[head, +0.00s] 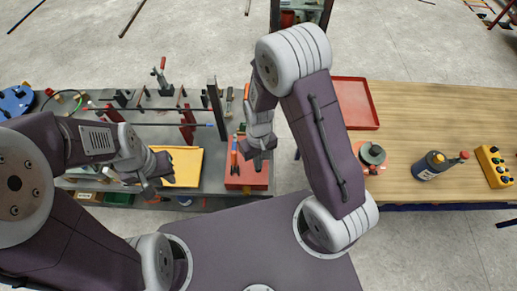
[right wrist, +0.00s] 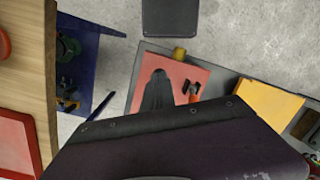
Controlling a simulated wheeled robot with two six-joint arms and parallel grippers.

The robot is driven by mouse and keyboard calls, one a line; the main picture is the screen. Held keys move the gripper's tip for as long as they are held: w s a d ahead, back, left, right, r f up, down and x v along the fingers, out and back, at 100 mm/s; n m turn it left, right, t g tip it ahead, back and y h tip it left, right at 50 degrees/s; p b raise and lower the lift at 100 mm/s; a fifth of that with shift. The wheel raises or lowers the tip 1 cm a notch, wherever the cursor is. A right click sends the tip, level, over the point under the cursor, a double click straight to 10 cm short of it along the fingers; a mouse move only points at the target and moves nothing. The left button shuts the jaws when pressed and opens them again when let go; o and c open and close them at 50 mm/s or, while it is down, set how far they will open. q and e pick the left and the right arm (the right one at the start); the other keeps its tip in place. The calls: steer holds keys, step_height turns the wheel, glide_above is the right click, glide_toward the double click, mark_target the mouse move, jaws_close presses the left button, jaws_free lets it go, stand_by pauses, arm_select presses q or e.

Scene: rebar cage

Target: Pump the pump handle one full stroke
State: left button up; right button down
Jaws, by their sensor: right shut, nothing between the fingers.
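No part is plainly marked as the pump handle. An upright lever with a red knob (head: 161,74) stands at the back of the grey bench; I cannot tell which belongs to a pump. My right gripper (head: 257,160) is shut and empty, above the red tray on the bench; its fingers also show in the right wrist view (right wrist: 158,88). My left gripper (head: 160,178) looks open, by the yellow tray, touching nothing that I can make out.
The grey bench (head: 222,180) carries rods, clamps, a yellow tray (head: 186,163) and a red tray (head: 236,182). The wooden table (head: 410,110) holds a red tray (head: 355,100), a round grey-red device (head: 371,155) and a yellow button box (head: 494,166). A floor gap separates bench and table.

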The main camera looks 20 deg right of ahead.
steer(key=shift+f, duration=0.1)
steer(key=shift+s+f+b, duration=0.25)
steer(key=shift+f+b, duration=0.3)
steer(key=shift+f, duration=0.15)
steer(key=shift+s+a+f+b, duration=0.1)
steer(key=shift+s+f+b, duration=0.05)
steer(key=shift+f+b, duration=0.4)
steer(key=shift+s+f+b, duration=0.1)
steer(key=shift+f+b, duration=0.45)
steer(key=shift+f, duration=0.15)
